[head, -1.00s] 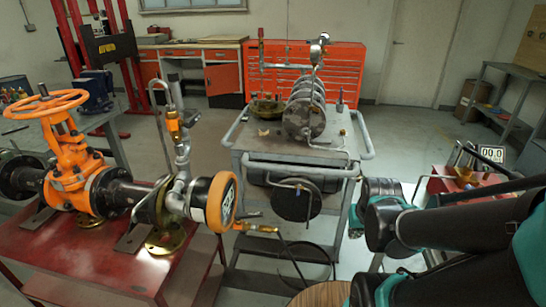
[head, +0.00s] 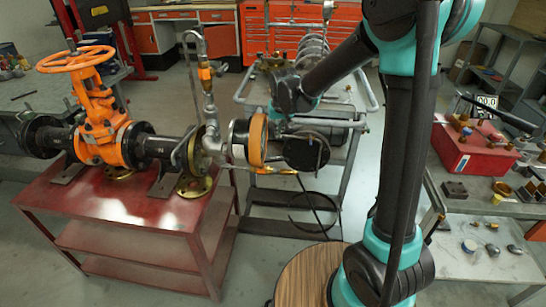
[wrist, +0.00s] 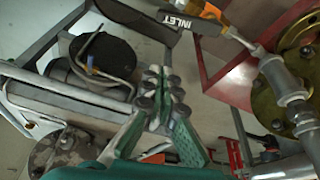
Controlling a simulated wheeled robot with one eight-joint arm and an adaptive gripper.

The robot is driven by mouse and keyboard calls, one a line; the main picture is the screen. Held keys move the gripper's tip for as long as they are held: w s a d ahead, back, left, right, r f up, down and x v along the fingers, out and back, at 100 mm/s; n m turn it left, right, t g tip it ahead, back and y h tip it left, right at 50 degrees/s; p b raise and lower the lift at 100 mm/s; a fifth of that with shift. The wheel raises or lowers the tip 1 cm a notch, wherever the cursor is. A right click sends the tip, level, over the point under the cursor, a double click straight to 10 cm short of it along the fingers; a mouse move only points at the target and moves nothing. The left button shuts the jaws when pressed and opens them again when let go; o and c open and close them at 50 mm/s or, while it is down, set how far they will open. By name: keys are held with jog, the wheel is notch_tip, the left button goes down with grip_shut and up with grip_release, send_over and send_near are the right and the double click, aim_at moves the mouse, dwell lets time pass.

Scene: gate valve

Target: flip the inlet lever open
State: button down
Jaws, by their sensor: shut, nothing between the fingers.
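The inlet lever (wrist: 180,22), a black handle with white INLET lettering, runs across the top of the wrist view. Its right end is by an orange part (wrist: 215,8) and a thin metal pipe (wrist: 240,38). My gripper (wrist: 155,75) is shut and empty, below and left of the lever in the picture, with a visible gap between them. In the head view I cannot pick out the lever for certain. An orange fitting (head: 205,73) sits on the upright pipe there, and my arm's end hides the gripper.
The pipework with an orange handwheel (head: 75,56) stands on a red table (head: 110,206). A round orange-rimmed part (head: 257,140) faces my arm. A grey cart (head: 290,222) with a black cylinder (wrist: 103,57) is close by. A red box (head: 470,150) is on the right bench.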

aim_at(278, 158)
notch_tip(278, 158, down, 10)
jog(key=shift+s+a+r, duration=0.25)
jog(key=shift+s, duration=0.1)
dwell(0.5)
jog(key=shift+s+d, duration=0.2)
jog(key=shift+s, duration=0.3)
jog(key=shift+s+d, duration=0.15)
jog(key=shift+s, duration=0.3)
jog(key=shift+w, duration=0.1)
jog(key=shift+w+a, duration=0.4)
jog(key=shift+w, duration=0.3)
